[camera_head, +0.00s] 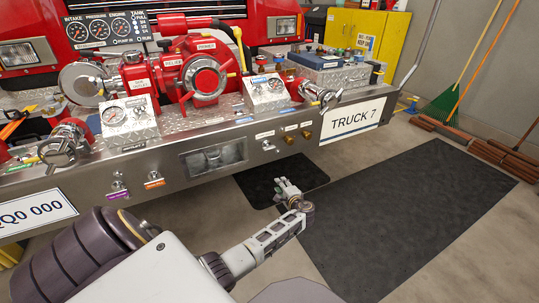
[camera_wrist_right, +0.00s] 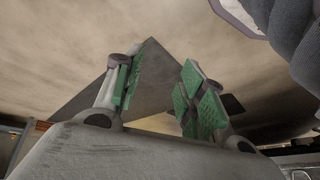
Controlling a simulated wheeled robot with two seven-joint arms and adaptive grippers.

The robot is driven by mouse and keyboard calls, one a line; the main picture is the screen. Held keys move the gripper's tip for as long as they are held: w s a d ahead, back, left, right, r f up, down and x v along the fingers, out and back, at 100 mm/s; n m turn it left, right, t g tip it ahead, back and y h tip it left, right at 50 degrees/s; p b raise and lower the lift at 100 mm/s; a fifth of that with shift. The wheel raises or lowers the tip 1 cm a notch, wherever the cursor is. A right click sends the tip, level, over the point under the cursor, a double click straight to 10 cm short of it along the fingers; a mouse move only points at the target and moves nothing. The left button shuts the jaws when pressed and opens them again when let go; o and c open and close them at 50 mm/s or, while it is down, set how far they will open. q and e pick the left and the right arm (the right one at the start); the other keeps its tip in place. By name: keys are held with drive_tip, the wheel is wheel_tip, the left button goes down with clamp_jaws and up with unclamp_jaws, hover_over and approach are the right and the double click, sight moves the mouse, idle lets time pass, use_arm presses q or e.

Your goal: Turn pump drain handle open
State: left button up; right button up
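The red pump (camera_head: 200,78) sits on the chrome truck bumper (camera_head: 75,183). The bumper's front face carries small labelled controls: a purple-tagged handle (camera_head: 118,186), an orange-tagged handle (camera_head: 154,177), a silver handle (camera_head: 269,146) and two brass knobs (camera_head: 305,134). Their labels are too small to read, so I cannot tell which is the drain handle. My left gripper (camera_head: 287,186) is in front of and below the bumper, apart from the controls; its finger gap is unclear. My right gripper (camera_wrist_right: 155,92) shows in the right wrist view, open and empty, its green-padded fingers apart.
Dark mats (camera_head: 415,215) lie on the concrete floor in front of the bumper and to the right. A yellow cabinet (camera_head: 368,35) stands behind. Brooms (camera_head: 440,108) lean at the right wall. Gauge boxes (camera_head: 266,92) and valves top the bumper.

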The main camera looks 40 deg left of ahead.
use_arm(q)
wheel_tip(320, 180, up, 10)
drive_tip(key=w+a+n+y+b, duration=0.1)
drive_tip(key=w+n+y+b, duration=0.1)
drive_tip(key=y, duration=0.1)
drive_tip(key=shift+w+r+b, duration=0.15)
drive_tip(key=shift+w+b, duration=0.05)
drive_tip(key=shift+b, duration=0.2)
use_arm(e)
drive_tip(key=shift+y, duration=0.3)
drive_tip(key=r, duration=0.2)
drive_tip(key=a+r, duration=0.1)
drive_tip(key=r, duration=0.2)
drive_tip(key=shift+a, duration=0.2)
use_arm(q)
drive_tip(key=shift+a, duration=0.1)
use_arm(e)
drive_tip(key=shift+w, duration=0.1)
